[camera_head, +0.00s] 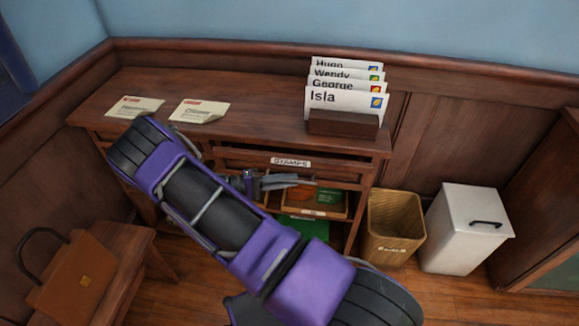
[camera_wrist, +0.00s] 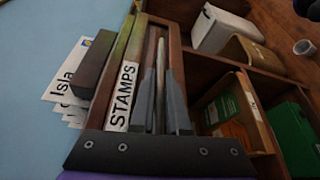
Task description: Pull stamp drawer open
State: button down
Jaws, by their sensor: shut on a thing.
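The stamp drawer (camera_head: 250,158) is the wide drawer under the desk top, with a white STAMPS label (camera_head: 291,161) on its front. The label also shows beside my fingers in the wrist view (camera_wrist: 122,97). My gripper (camera_head: 306,182) reaches in from the left, just below the label. In the wrist view my gripper (camera_wrist: 161,75) has its two grey fingers close together along the lower part of the drawer front, shut on what appears to be the drawer's handle. I cannot tell whether the drawer is slightly out.
Envelopes (camera_head: 345,101) stand in a wooden holder (camera_head: 343,123) on the desk (camera_head: 255,110); two papers lie to the left. Open cubbies below hold a box (camera_head: 316,212) and a green item. A wastebasket (camera_head: 395,230) and white bin (camera_head: 465,235) stand right, a briefcase (camera_head: 80,275) left.

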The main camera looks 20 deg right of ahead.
jog(key=s+a+p, duration=0.2)
jog(key=s+a, duration=0.8)
jog(key=s, duration=0.5)
jog(key=shift+s+a, duration=0.25)
jog(key=c, duration=0.9)
grip_release()
jog(key=b+v, duration=0.1)
jog(key=v, duration=1.6)
jog(key=shift+a, duration=0.2)
